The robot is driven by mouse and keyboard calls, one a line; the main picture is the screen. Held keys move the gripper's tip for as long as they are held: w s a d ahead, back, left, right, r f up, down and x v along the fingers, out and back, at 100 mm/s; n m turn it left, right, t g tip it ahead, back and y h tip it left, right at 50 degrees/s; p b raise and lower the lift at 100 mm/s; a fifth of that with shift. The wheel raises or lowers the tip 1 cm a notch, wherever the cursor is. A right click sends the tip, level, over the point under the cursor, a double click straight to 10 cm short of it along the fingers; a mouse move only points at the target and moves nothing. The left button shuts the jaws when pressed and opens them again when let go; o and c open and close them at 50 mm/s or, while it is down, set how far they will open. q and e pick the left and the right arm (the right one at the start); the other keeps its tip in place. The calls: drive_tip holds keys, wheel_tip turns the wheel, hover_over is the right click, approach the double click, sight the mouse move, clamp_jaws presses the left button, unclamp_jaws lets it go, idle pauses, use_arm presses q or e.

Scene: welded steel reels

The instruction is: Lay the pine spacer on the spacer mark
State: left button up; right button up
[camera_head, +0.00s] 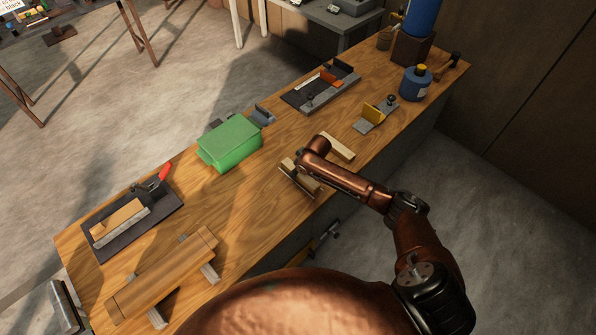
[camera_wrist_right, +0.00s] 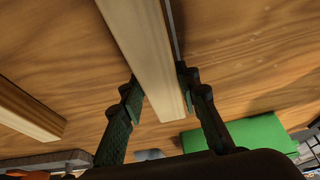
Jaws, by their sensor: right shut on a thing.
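A pale pine piece (camera_wrist_right: 140,40), which I take for the pine spacer, lies between the fingers of my right gripper (camera_wrist_right: 158,82). The gripper is shut on it near one end. In the head view the held piece (camera_head: 307,181) shows below my right gripper (camera_head: 301,164), low over or on the bench; I cannot tell whether it touches the wood. A thin grey strip (camera_wrist_right: 175,28) runs along its right side in the wrist view. I cannot make out the spacer mark. My left gripper is not in view.
A second pine piece (camera_head: 339,146) lies just right of my right gripper. A green bin (camera_head: 231,142) stands to its left. A wooden beam on supports (camera_head: 163,275) is at the near left.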

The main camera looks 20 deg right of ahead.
drive_tip(key=shift+f, duration=0.2)
idle(0.4)
drive_tip(key=o, duration=1.3)
wheel_tip(320, 180, up, 6)
drive_tip(key=p, duration=0.6)
drive_tip(key=shift+d, duration=0.1)
idle(0.4)
